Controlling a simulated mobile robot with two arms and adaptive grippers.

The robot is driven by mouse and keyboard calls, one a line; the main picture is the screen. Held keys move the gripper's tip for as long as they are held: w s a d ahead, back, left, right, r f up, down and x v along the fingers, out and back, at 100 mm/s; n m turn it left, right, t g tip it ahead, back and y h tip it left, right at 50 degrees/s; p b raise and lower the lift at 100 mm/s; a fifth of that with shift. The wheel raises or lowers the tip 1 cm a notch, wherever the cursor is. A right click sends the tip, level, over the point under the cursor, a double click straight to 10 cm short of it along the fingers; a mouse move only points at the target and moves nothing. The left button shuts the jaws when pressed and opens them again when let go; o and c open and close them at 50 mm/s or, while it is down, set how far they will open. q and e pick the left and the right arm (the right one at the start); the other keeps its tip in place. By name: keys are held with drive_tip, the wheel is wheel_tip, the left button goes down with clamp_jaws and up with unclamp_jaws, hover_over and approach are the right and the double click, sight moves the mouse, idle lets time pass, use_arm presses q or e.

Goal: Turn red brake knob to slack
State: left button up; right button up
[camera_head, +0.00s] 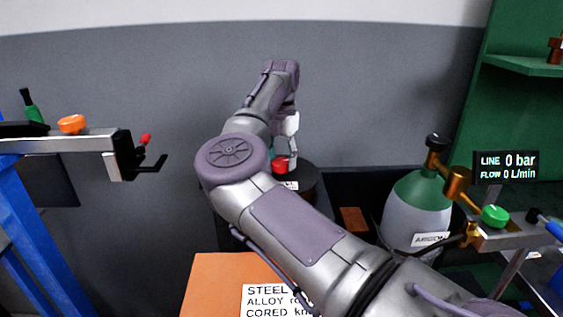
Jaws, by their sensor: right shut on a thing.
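A red knob (280,164) sits on top of a dark round drum-like base (302,200) in the middle of the view, behind my right arm. My right gripper (286,152) comes down on it from above and is shut on it. The fingers are small and partly hidden, so the exact grip on the knob is hard to see. The knob's markings cannot be read. A white label (289,186) lies just below the knob, mostly covered by my arm. My left gripper is not in view.
At left stands a blue frame (22,235) with a grey bar, an orange knob (72,124) and a small red-tipped lever (146,139). At right are a green-topped argon cylinder (420,208), a green valve knob (494,215) and a display (506,167). An orange box (208,290) is in front.

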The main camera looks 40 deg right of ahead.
sight(281, 161)
drive_tip(key=n+b, duration=0.2)
drive_tip(key=n, duration=0.5)
drive_tip(key=n+b, duration=0.1)
drive_tip(key=n, duration=0.3)
drive_tip(key=shift+n+b, duration=0.6)
drive_tip(key=shift+n, duration=1.2)
drive_tip(key=o, duration=1.2)
drive_tip(key=shift+c, duration=0.2)
wheel_tip(281, 161, up, 12)
